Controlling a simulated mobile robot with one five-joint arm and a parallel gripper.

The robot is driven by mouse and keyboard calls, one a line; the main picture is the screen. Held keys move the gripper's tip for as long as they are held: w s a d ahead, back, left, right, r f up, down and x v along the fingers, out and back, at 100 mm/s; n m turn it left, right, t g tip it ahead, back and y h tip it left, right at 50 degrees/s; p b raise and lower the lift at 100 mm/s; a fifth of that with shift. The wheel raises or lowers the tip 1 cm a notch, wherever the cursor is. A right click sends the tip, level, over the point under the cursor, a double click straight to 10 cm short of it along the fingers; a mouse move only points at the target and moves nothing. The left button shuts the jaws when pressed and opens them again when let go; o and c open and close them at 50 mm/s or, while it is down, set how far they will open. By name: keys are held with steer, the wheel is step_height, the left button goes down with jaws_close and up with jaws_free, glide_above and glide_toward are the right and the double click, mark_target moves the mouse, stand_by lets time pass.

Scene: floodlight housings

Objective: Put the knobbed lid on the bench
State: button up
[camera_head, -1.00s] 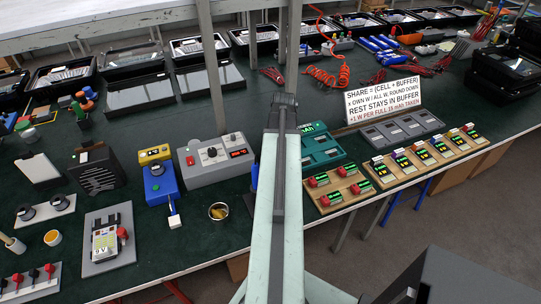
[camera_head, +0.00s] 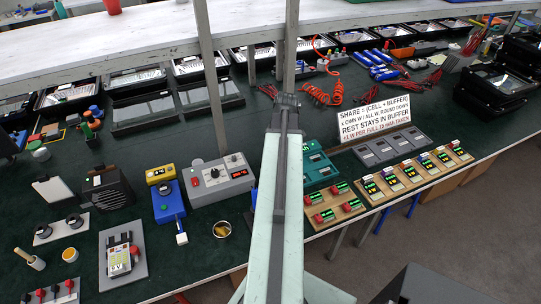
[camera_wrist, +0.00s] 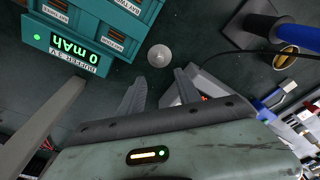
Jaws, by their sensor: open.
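A small round grey piece with a pale raised centre, which looks like the knobbed lid (camera_wrist: 160,55), lies on the dark green bench top (camera_wrist: 190,30) in the wrist view. My gripper (camera_wrist: 158,76) is open and empty, its two dark fingers pointing toward the lid, which is just beyond the fingertips and between their lines. I cannot tell the height of the fingers above the bench. In the head view, my arm hides the lid and the gripper; the bench (camera_head: 170,130) shows widely there.
A teal buffer unit (camera_wrist: 70,45) stands beside the lid. A grey box (camera_wrist: 200,88) is close by the right finger. An open tin (camera_head: 222,229) stands near the bench's front edge; a grey control box (camera_head: 218,180) is behind it. Shelf posts (camera_head: 212,80) rise at the back.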

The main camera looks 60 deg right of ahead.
steer(key=shift+r, duration=0.35)
steer(key=shift+g, duration=0.4)
steer(key=w+a, duration=1.2)
steer(key=shift+w+f, duration=0.1)
steer(key=shift+m, duration=0.4)
steer(key=w+a, duration=0.2)
steer(key=a, duration=0.2)
steer(key=w+a, duration=0.3)
steer(key=a, duration=0.2)
steer(key=w+a, duration=0.2)
steer(key=a, duration=0.3)
steer(key=shift+w, duration=0.4)
steer(key=shift+m+g, duration=0.5)
steer(key=w+a, duration=0.1)
steer(key=a, duration=0.7)
steer(key=w+a, duration=0.1)
steer(key=a, duration=0.8)
steer(key=w+a, duration=0.1)
steer(key=a, duration=0.8)
steer(key=shift+w, duration=0.1)
steer(key=shift+d, duration=0.2)
steer(key=shift+f, duration=0.1)
steer(key=shift+c, duration=0.4)
